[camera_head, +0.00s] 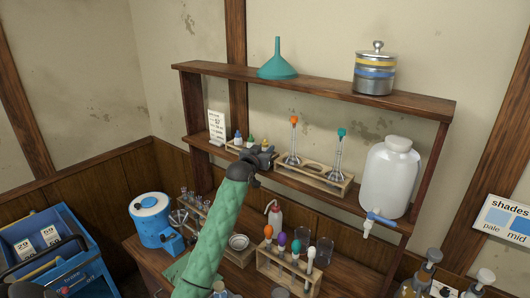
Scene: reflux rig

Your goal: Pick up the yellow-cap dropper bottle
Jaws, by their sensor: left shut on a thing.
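The yellow-cap dropper bottle (265,143) is on the middle shelf, at the right end of a short row of dropper bottles in a small wooden holder. My left gripper (262,154) reaches up to it from below on a green-sleeved arm. The gripper is shut on this bottle and hides most of its body; only the top shows. I cannot tell whether the bottle is still seated in the holder. A blue-cap bottle (238,138) and a green-cap bottle (250,141) stand just left of it.
A wooden rack with two flasks (293,155) stands close right of my gripper, then a large white jug (389,178) with a tap. A printed card (217,125) stands left. The upper shelf (325,88) overhangs. Droppers in a rack (288,265) and a blue container (153,218) are below.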

